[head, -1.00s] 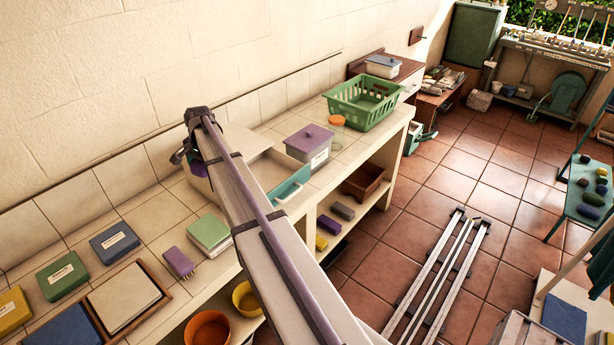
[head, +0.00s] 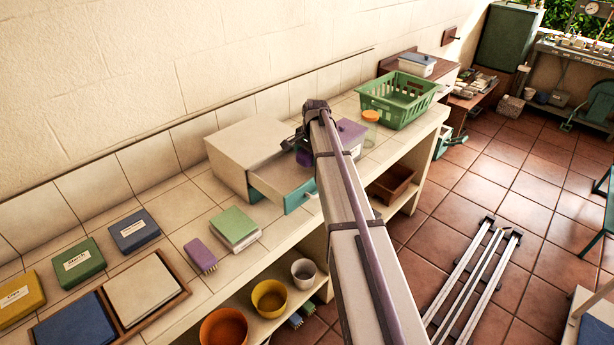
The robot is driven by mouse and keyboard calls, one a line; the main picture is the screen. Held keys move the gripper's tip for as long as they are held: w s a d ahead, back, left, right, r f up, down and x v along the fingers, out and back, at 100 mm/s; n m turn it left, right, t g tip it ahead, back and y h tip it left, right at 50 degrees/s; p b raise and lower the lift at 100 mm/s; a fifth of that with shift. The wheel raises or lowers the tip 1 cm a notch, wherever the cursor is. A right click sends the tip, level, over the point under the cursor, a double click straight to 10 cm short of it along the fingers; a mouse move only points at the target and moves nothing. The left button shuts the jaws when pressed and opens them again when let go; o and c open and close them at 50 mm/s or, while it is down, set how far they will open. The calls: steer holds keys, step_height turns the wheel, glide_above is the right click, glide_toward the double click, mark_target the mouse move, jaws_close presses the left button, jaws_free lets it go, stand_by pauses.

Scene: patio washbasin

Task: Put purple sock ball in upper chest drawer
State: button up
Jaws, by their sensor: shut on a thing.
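The purple sock ball (head: 304,158) shows partly below my gripper (head: 298,146), which is shut on it. The gripper fingers are small and partly hidden by my arm. The white chest (head: 240,148) stands on the tiled counter against the wall. One of its drawers (head: 298,196), with a teal front, is pulled out toward the right. My gripper and the ball are above the right part of this open drawer, near its far side. The drawer's inside looks empty where it shows. I cannot tell the ball's exact height above it.
A purple-lidded box (head: 351,136), an orange-lidded jar (head: 370,128) and a green basket (head: 397,100) stand beyond the gripper. A purple brush (head: 200,254) and a green-topped block (head: 235,226) lie in front of the chest. Bowls sit on the shelf below.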

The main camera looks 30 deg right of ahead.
mark_target(309, 163)
step_height(309, 163, down, 4)
steer(key=b, duration=0.3)
steer(key=shift+f+b, duration=0.1)
steer(key=shift+b, duration=0.3)
steer(key=shift+s+r+p, duration=0.1)
steer(key=shift+r+p, duration=0.2)
steer(key=shift+r, duration=0.05)
steer(key=shift+f, duration=0.3)
steer(key=o, duration=0.9)
steer(key=shift+r, duration=0.15)
